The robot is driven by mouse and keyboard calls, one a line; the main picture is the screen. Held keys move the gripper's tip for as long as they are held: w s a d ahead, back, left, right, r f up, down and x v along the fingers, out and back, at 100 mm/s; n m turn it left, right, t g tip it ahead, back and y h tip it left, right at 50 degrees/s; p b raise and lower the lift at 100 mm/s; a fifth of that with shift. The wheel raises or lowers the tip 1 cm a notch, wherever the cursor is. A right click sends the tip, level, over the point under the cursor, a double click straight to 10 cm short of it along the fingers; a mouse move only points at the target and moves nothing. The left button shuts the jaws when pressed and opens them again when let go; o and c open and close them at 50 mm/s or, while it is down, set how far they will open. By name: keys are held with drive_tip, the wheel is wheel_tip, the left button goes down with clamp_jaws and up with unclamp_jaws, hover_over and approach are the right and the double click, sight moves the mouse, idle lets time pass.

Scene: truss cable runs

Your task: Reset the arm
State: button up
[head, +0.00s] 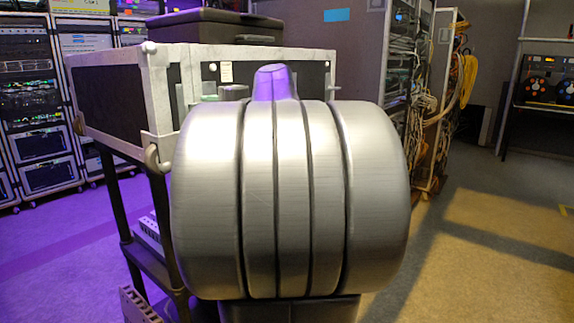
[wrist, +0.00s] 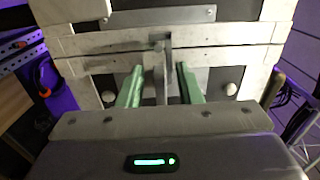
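My gripper (wrist: 158,84) shows in the wrist view with its two green fingers spread apart. A grey metal latch-like piece (wrist: 168,62) on the front of a silver-edged case (wrist: 225,35) stands between the fingers. I see gaps beside it, and it does not look gripped. In the head view, a large silver joint of my own arm fills the middle and hides most of what is behind it.
The black case with silver edges (head: 108,100) sits on a dark cart (head: 150,262) behind my arm. Equipment racks (head: 38,100) stand at the left. A cable-filled rack (head: 405,75) and yellow cables (head: 467,75) are at the right. Floor (head: 490,250) is clear at right.

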drive_tip(key=shift+w+a+r+m+p, duration=0.25)
drive_tip(key=shift+w+a+m+p, duration=0.1)
drive_tip(key=shift+p, duration=0.25)
drive_tip(key=shift+s+d+r+m+p, duration=0.2)
drive_tip(key=shift+m+p, duration=0.35)
drive_tip(key=shift+p, duration=0.35)
drive_tip(key=m+p, duration=0.3)
drive_tip(key=p, duration=0.2)
drive_tip(key=shift+w+r+m, duration=0.1)
drive_tip(key=shift+m, duration=0.3)
drive_tip(key=shift+m+p, duration=0.6)
drive_tip(key=shift+p, duration=0.25)
drive_tip(key=shift+f, duration=0.2)
